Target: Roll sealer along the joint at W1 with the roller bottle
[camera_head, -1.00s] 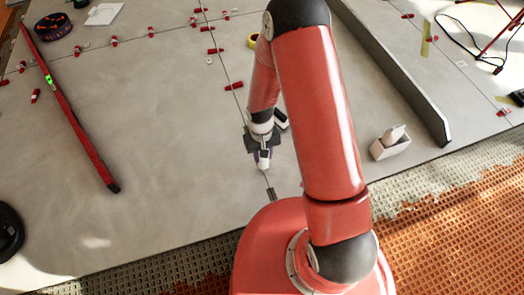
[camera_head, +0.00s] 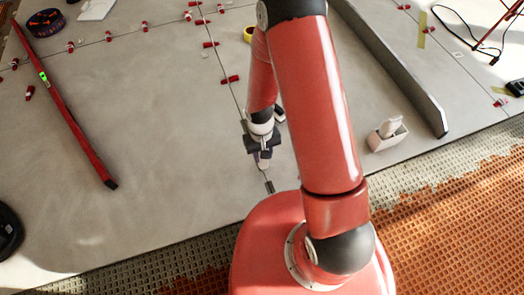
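My gripper (camera_head: 262,150) is low over the grey tiles, at the near part of a thin dark joint. A small dark-purple object with a pale tip (camera_head: 263,164) sits between the fingers, pointing down; it looks like the roller bottle, partly hidden by the gripper. The tip is at or just above the joint; contact cannot be told. The joint line (camera_head: 212,52) runs from the top of the picture down to my gripper. A small dark piece (camera_head: 269,187) lies on the joint just nearer than the tip. No W1 label is readable.
A long red level (camera_head: 75,125) lies at left. A white holder with a white item (camera_head: 388,138) stands at right, near a long grey bar (camera_head: 410,85). Red clips (camera_head: 230,79) dot the joints. Orange mesh flooring (camera_head: 450,210) lies beyond the tile edge.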

